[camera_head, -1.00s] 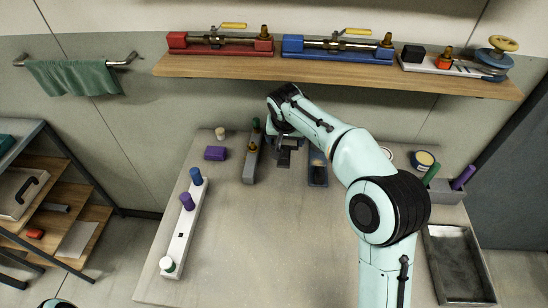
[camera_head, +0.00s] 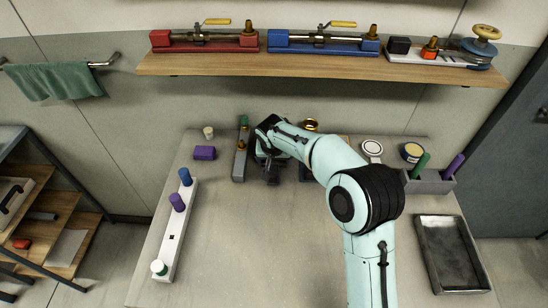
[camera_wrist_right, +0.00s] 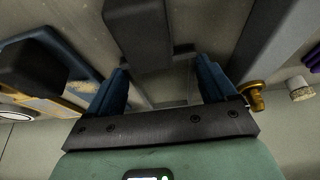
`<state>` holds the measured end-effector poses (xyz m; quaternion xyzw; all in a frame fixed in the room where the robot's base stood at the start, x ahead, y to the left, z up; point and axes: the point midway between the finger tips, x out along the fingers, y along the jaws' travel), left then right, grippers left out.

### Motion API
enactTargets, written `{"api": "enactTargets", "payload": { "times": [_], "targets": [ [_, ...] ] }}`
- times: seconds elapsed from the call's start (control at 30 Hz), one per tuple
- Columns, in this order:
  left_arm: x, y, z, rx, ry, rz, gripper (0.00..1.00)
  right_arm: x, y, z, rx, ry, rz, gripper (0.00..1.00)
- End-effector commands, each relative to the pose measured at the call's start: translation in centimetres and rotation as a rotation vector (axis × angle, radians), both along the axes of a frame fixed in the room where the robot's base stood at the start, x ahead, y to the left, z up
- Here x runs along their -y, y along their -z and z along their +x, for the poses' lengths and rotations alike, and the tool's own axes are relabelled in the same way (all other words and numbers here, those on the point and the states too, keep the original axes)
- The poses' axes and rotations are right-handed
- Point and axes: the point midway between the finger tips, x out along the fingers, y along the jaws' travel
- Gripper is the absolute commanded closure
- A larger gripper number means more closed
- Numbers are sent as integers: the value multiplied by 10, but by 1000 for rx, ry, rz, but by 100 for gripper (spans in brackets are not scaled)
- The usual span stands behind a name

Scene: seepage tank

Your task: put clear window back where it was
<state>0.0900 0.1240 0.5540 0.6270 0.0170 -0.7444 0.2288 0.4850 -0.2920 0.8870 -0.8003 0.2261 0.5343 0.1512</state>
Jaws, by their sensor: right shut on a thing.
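My right gripper (camera_head: 270,172) is at the back middle of the table, beside the narrow grey holder (camera_head: 240,160) with green and brass parts. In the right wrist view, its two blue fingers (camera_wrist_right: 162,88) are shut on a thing. A faint see-through pane with grey edges shows between them, probably the clear window (camera_wrist_right: 168,86); its outline is hard to make out. A dark grey block (camera_wrist_right: 140,35) stands just beyond the fingers. My right wrist and forearm hide most of this spot in the head view. My left gripper is not in view.
A white rack (camera_head: 176,230) with blue, purple and white-topped pieces lies at left. A purple block (camera_head: 204,153) is behind it. At right are a grey holder (camera_head: 425,185) with green and purple cylinders and a metal tray (camera_head: 450,290). The table's front middle is clear; a shelf (camera_head: 320,65) overhangs behind.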

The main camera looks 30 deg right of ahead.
Motion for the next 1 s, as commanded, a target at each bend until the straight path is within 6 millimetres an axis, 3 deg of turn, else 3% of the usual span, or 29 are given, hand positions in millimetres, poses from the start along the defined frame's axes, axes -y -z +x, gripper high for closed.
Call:
{"api": "enactTargets", "payload": {
  "times": [0.13, 0.17, 0.2, 0.57, 1.0],
  "targets": [
    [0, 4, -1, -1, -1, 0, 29, 0, 4, 0, 1, 0, 0, 57],
    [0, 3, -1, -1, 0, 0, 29, 0, 4, 0, 0, 0, 0, 6],
    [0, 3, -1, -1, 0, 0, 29, 0, 3, 0, 0, 0, 0, 0],
    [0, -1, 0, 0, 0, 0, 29, -1, -8, -1, 4, -1, 1, 0],
    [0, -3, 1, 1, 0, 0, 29, -19, -89, -30, 4, -1, 1, 0]
  ]
}}
